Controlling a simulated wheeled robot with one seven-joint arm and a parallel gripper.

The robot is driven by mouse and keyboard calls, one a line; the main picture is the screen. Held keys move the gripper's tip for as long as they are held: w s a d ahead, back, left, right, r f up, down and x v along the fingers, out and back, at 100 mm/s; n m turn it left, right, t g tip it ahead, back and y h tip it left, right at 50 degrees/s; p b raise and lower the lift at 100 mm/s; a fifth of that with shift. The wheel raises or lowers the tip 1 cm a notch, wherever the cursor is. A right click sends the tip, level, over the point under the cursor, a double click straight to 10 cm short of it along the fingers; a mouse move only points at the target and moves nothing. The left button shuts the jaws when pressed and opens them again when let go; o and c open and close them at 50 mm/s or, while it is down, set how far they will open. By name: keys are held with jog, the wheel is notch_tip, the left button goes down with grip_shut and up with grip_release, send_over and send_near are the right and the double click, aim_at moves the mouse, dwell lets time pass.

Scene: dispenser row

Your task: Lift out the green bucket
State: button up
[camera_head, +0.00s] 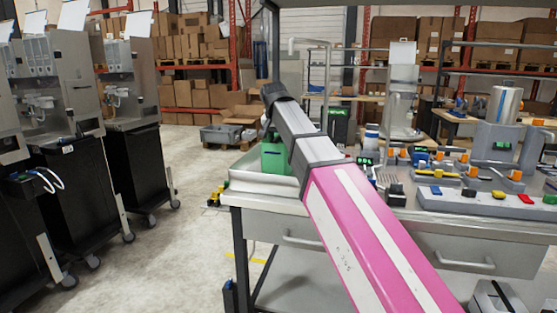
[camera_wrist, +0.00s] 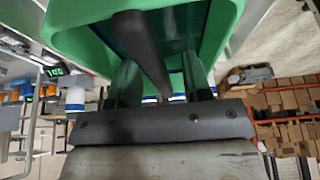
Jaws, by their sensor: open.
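The green bucket (camera_head: 275,158) stands at the left end of the workbench in the head view, partly hidden behind my arm. In the wrist view the green bucket (camera_wrist: 85,35) fills the top, close to the camera. A dark bar (camera_wrist: 145,50), which looks like its handle, runs between the fingers of my gripper (camera_wrist: 157,75). My gripper is open, with one finger on each side of the bar. I cannot tell whether either finger touches the bar or the bucket. In the head view my fingers are not clearly seen.
The workbench (camera_head: 262,190) has a pale raised edge around the bucket. Tools, coloured blocks and a grey rack (camera_head: 480,200) crowd it to the right. Dark wheeled carts (camera_head: 140,170) stand at the left, with clear floor (camera_head: 195,165) between them and the bench.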

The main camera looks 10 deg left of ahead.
jog(key=shift+f, duration=0.2)
dwell(0.6)
grip_shut()
dwell(1.2)
